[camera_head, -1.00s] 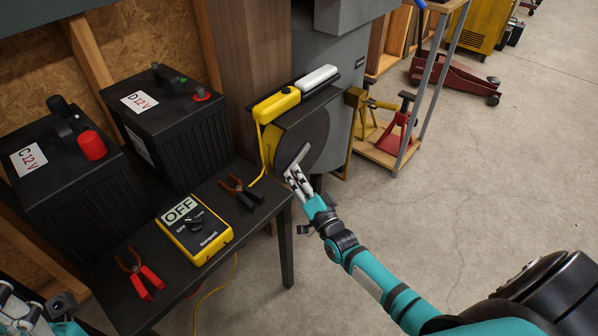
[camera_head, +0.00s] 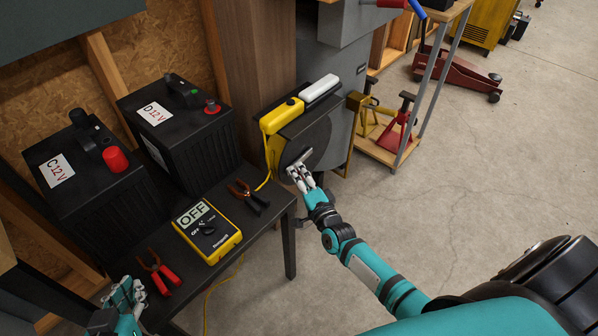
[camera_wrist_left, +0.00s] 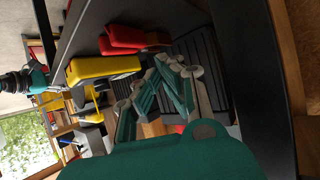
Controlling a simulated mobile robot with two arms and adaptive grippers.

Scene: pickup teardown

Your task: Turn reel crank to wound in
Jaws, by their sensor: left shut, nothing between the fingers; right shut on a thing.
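The reel (camera_head: 313,136) is a dark round disc on a yellow-and-black housing, mounted on the side of a grey cabinet beyond the bench's right end. Its crank (camera_head: 299,157) is a short grey bar on the disc's face. My right gripper (camera_head: 298,171) is shut on the crank, low on the disc, and its fingers partly hide it. My left gripper (camera_head: 127,291) is shut and empty at the bench's front left, near the red-handled clamp; its fingers also show in the left wrist view (camera_wrist_left: 175,75).
The bench (camera_head: 278,206) holds battery C (camera_head: 85,195), battery D (camera_head: 190,140), a yellow meter reading OFF (camera_head: 208,232), a red clamp (camera_head: 158,272) and a black clamp (camera_head: 250,197). A yellow cable hangs below. The floor to the right is open; a wooden-shelved cart (camera_head: 384,150) stands behind the reel.

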